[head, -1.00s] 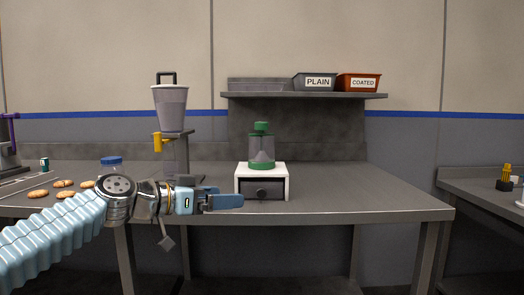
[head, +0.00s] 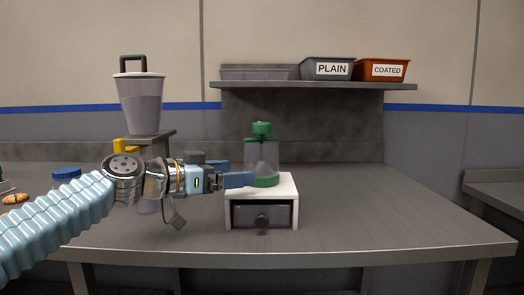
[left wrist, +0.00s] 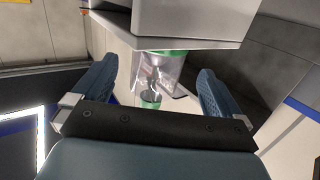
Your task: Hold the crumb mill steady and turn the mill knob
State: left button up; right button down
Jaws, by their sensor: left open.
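The crumb mill (head: 262,157) has a clear body with a green base ring and a green top. It stands upright on a white box with a grey drawer (head: 262,213) in front. The mill knob (head: 261,128) is the green piece on top. My left gripper (head: 238,174) is open and empty just left of the mill, its fingers pointing right. It hides a little of the mill's lower left side. In the left wrist view the mill (left wrist: 158,72) shows between the two spread fingers, a short way beyond them. My right gripper is not in view.
A blue-lidded jar (head: 66,175) and a biscuit (head: 15,199) are at left. Bins marked PLAIN (head: 327,69) and COATED (head: 382,70) sit on the shelf. The table right of the mill is clear.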

aim_at(247, 168)
pick_arm(q)
jog(key=d, duration=0.1)
jog(key=w+p, duration=0.1)
jog(key=d+p, duration=0.1)
jog(key=shift+w+d+r, duration=0.25)
jog(key=shift+w+d, duration=0.05)
jog(key=shift+w, duration=0.05)
jog(key=shift+f+p+x, duration=0.15)
jog(key=shift+p+x, duration=0.05)
jog(key=shift+x, duration=0.4)
jog(key=shift+f+p+x, duration=0.15)
jog(key=shift+x, duration=1.3)
jog(key=shift+f, duration=0.1)
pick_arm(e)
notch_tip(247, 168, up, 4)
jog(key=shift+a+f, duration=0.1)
pick_arm(q)
jog(key=shift+a, duration=0.1)
